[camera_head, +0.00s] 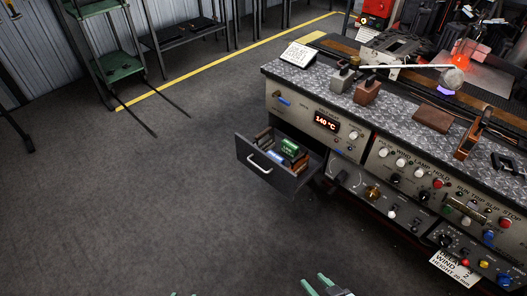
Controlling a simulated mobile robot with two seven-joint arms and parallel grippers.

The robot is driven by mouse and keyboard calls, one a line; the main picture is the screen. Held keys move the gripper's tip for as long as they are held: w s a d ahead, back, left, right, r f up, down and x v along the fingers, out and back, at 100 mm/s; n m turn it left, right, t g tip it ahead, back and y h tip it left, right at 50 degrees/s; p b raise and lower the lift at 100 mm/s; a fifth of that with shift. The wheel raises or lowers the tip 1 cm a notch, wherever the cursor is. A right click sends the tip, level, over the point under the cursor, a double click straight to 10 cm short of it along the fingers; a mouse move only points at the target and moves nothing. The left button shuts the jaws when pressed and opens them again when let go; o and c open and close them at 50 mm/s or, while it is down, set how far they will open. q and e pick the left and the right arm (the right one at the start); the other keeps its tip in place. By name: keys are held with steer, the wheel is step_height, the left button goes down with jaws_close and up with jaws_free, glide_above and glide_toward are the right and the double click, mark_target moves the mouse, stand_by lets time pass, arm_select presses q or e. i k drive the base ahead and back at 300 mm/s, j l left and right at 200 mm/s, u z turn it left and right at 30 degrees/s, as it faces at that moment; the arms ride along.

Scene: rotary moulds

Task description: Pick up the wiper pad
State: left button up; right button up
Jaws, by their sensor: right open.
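I cannot tell for sure which thing is the wiper pad. A flat brown pad-like block (433,119) lies on the patterned metal bench top. An open drawer (283,178) under the bench holds a green labelled item (289,147), a blue and white item (276,156) and brown blocks (264,137). My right gripper (319,285) shows at the bottom edge with green fingertips apart, open and empty, below the drawer and away from it. Only tiny tips of my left gripper (183,294) show at the bottom edge.
The bench front (318,122) carries a 140 °C display, knobs and buttons. The grey floor left of the drawer is clear.

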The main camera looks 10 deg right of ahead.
mark_target(267, 143)
steer(key=i+j+u, duration=0.5)
steer(key=i, duration=0.35)
steer(key=i+j+u, duration=0.3)
steer(key=i, duration=0.15)
steer(key=i+u, duration=0.25)
steer(key=i, duration=0.2)
steer(key=i+z, duration=0.45)
steer(key=i+j+z, duration=0.25)
steer(key=i+z, duration=0.15)
steer(key=i, duration=0.25)
steer(key=i+z, duration=0.15)
steer(key=z, duration=0.3)
steer(key=i+z, duration=0.2)
steer(key=z, duration=0.2)
steer(key=i+j+z, duration=0.1)
steer(key=z, duration=0.35)
steer(key=i+j+z, duration=0.15)
steer(key=z, duration=0.25)
steer(key=i+j+z, duration=0.1)
steer(key=j+z, duration=0.15)
steer(key=z, duration=0.2)
steer(key=j+z, duration=0.25)
steer(key=z, duration=0.15)
steer(key=i, duration=0.05)
